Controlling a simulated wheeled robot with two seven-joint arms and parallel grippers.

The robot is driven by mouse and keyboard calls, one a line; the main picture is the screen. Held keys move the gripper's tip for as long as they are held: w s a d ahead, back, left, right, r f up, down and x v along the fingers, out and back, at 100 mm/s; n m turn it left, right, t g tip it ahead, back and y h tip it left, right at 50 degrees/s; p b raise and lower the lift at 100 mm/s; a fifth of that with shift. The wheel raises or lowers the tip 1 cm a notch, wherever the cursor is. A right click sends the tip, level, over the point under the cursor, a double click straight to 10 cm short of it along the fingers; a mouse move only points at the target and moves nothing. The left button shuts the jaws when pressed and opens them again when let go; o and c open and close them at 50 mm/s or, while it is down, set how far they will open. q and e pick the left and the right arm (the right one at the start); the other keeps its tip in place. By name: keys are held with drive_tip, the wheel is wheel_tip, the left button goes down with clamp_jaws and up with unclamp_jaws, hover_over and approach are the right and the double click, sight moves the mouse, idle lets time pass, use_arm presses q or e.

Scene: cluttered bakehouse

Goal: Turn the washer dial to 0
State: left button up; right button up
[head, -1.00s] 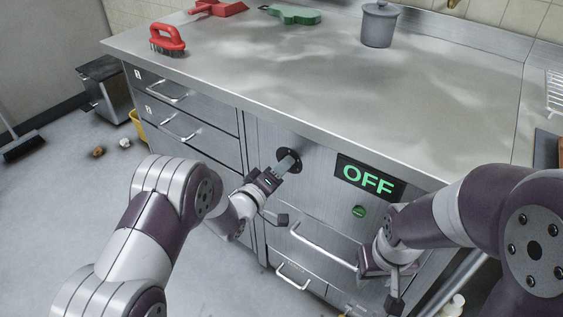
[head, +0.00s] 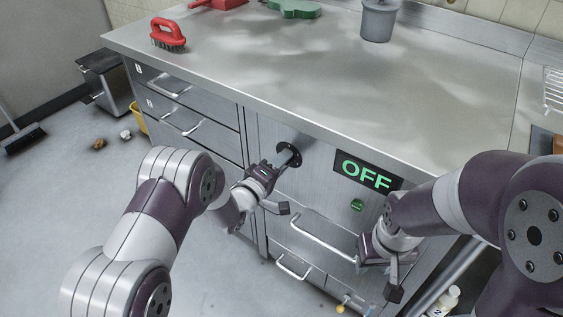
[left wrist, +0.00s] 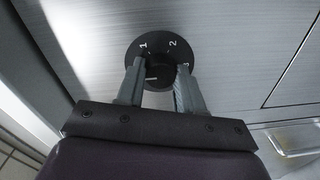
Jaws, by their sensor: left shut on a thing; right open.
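The washer dial (head: 289,150) is a round black dial on the steel cabinet front. In the left wrist view the dial (left wrist: 160,43) shows the white numbers 1 and 2 on its rim and a light pointer line on its knob. My left gripper (head: 284,159) is shut on the knob. In the left wrist view its fingers (left wrist: 158,80) sit on both sides of the knob and hide the lower part of the dial. My right gripper (head: 393,284) is open and empty, low in front of the cabinet, apart from the dial.
A display (head: 368,174) right of the dial reads OFF in green, with a green button (head: 357,205) below it. A drawer handle (head: 320,240) lies below. The steel counter (head: 330,80) overhangs the dial and holds a red brush (head: 168,36) and a grey pot (head: 379,20).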

use_arm(q)
drive_tip(key=o, duration=1)
drive_tip(key=shift+o, duration=0.2)
drive_tip(key=p+v, duration=0.2)
drive_tip(key=v, duration=1)
drive_tip(key=shift+s+a, duration=0.25)
drive_tip(key=shift+s, duration=0.1)
drive_tip(key=shift+f, duration=0.1)
